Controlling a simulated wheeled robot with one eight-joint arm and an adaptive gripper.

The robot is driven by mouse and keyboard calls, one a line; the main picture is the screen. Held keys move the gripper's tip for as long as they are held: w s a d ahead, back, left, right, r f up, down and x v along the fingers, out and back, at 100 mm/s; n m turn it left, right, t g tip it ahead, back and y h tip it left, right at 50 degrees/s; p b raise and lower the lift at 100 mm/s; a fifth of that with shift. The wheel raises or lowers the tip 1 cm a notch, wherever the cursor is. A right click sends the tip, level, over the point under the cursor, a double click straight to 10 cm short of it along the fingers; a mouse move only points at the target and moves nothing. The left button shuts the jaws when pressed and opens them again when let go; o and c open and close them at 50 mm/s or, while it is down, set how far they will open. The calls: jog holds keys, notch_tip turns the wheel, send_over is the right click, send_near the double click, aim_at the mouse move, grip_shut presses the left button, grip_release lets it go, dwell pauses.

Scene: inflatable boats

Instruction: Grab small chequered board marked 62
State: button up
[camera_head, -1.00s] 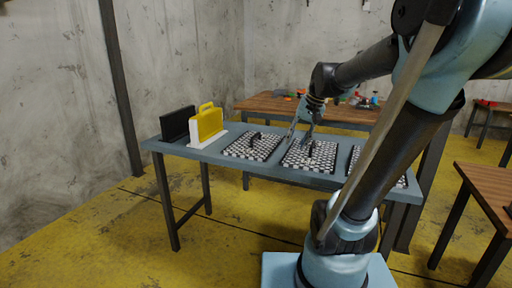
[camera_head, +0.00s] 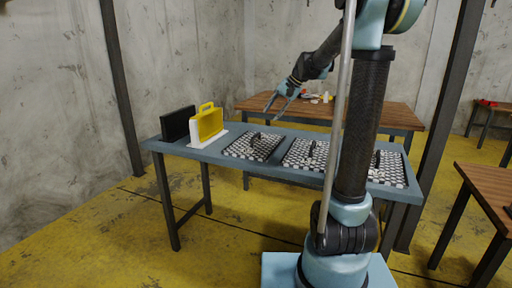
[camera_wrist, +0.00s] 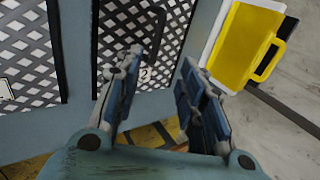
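Three chequered boards with dark handles lie in a row on the grey-blue table: a left one (camera_head: 243,149), a middle one (camera_head: 297,155) and a right one (camera_head: 393,172), partly behind my arm. My gripper (camera_head: 274,110) is open and empty above the left board, apart from it. In the wrist view my gripper (camera_wrist: 160,62) has its fingers spread over the board (camera_wrist: 115,22) nearest the yellow case.
A yellow case (camera_head: 207,124) and a black case (camera_head: 178,124) stand upright at the left end of the table (camera_head: 215,154). A wooden table (camera_head: 300,107) with small items stands behind. Dark posts rise at both sides.

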send_over(257, 135)
jog(key=s+d, duration=0.1)
jog(key=d, duration=0.2)
jog(key=f, duration=0.7)
jog(key=shift+s+a+f, duration=0.1)
jog(key=shift+s+f, duration=0.1)
jog(key=shift+x, duration=2.75)
jog(key=shift+d+f, duration=0.1)
jog(key=shift+d, duration=0.15)
jog(key=shift+c, duration=0.2)
grip_shut()
